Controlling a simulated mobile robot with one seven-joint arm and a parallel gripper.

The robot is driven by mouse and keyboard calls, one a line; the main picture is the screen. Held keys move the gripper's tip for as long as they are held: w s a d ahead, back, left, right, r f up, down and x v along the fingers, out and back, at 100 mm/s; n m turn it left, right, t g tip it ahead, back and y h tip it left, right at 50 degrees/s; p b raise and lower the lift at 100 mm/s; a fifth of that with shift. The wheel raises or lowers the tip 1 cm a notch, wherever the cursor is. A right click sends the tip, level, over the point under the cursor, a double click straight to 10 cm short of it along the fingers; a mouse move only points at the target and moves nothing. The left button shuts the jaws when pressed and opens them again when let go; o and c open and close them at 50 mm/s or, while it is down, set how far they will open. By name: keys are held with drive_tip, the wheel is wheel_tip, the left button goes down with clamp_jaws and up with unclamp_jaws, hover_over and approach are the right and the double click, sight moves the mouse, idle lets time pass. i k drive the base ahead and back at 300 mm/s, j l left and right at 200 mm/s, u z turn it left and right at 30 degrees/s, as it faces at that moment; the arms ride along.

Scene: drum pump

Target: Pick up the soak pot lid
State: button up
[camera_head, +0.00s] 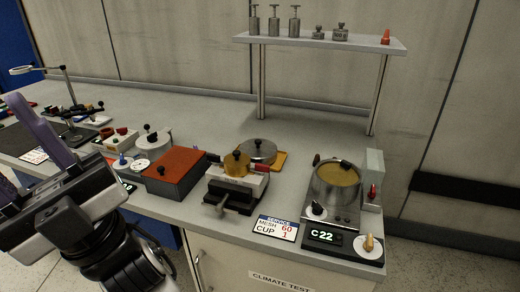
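A round grey metal lid (258,149) with a dark knob lies on an orange-yellow pad (279,160) near the middle of the bench; it looks like the soak pot lid. The soak pot (336,190) appears to be the round metal pot to its right, uncovered, with yellowish contents. My gripper (10,142) is at the left edge, well to the left of the lid. Its two purple fingers stand apart with nothing seen between them. One finger is partly cut off by the picture edge.
A brass-topped device (237,172) stands just in front of the lid. A raised shelf (340,45) on posts holds weights behind. The bench behind the lid is clear.

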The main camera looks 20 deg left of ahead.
sight(259, 151)
drive_tip(key=i+z, duration=0.1)
drive_tip(key=i, duration=0.9)
